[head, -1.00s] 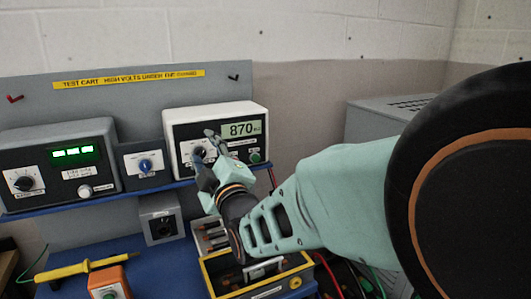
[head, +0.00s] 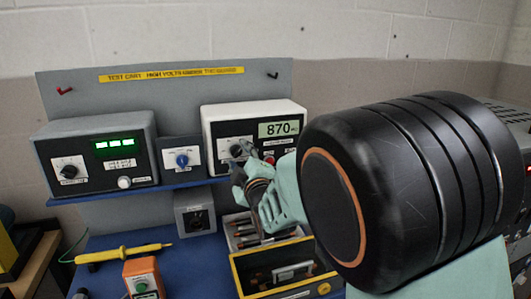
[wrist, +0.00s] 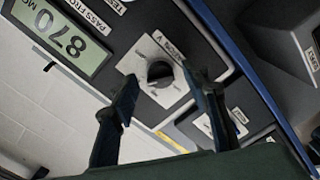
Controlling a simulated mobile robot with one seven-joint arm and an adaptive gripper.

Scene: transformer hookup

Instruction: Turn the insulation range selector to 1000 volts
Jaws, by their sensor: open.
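The insulation range selector is a black round knob (head: 236,151) on a white dial plate, at the left of the white tester (head: 253,112) reading 870. In the wrist view the knob (wrist: 160,73) sits between my fingertips on its dial plate (wrist: 150,62). My gripper (wrist: 160,78) is open, with one finger to each side of the knob; I cannot tell whether either touches it. In the head view my gripper (head: 245,163) is just below and right of the knob and partly covers the tester's lower face. The dial lettering is too small to read.
Below are a yellow tray (head: 285,270), a yellow probe (head: 120,254) and an orange device (head: 142,278). My arm covers the right side.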

